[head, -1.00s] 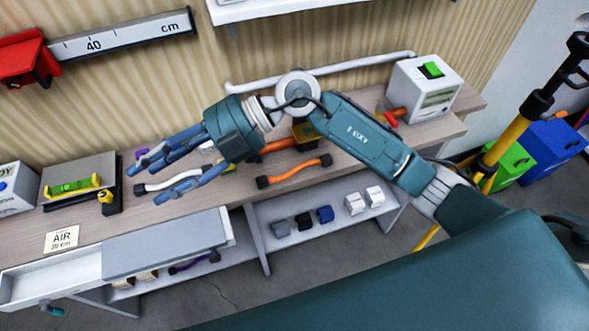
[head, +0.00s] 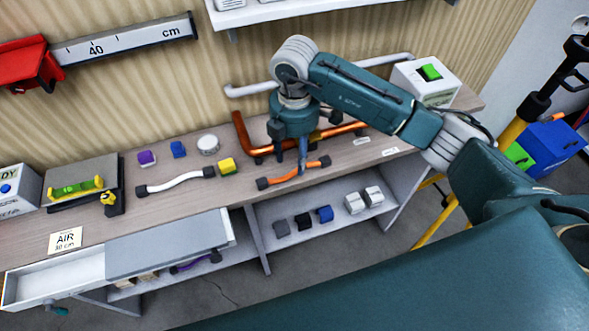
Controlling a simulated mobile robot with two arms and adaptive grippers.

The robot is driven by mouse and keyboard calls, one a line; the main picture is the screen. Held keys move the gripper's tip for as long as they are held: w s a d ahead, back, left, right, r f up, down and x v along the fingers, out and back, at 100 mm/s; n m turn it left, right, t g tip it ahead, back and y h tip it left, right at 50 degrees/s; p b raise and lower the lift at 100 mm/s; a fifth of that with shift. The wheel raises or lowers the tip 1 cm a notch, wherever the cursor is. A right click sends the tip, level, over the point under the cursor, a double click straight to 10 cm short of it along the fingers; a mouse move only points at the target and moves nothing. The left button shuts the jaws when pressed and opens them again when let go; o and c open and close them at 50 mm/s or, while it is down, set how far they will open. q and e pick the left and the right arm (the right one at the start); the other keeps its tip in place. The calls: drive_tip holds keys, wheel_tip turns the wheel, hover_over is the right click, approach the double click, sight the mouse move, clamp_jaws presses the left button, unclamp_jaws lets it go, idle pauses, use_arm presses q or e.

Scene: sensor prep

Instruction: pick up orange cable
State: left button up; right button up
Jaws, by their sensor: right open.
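The orange cable (head: 281,178) with dark end plugs lies on the wooden workbench (head: 130,214) near its front edge. My right gripper (head: 302,168) points down over the cable's middle, its fingers seen nearly edge-on. The jaws are open, with the fingertips at or just above the cable; I cannot tell whether they touch it. Part of the cable is hidden behind the fingers. My left gripper does not show.
A white cable (head: 175,183) and a yellow block (head: 228,167) lie to the left. An orange pipe (head: 244,138) runs behind my gripper. A white box with a green switch (head: 429,72) stands at the right. A drawer (head: 55,276) is open at the front left.

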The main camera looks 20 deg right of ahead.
sight(295, 168)
wheel_tip(295, 168, down, 4)
drive_tip(key=shift+r+p, duration=0.15)
drive_tip(key=shift+p, duration=0.7)
drive_tip(key=shift+w+f, duration=0.1)
drive_tip(key=shift+f, duration=0.45)
clamp_jaws()
drive_tip(key=shift+r, duration=0.15)
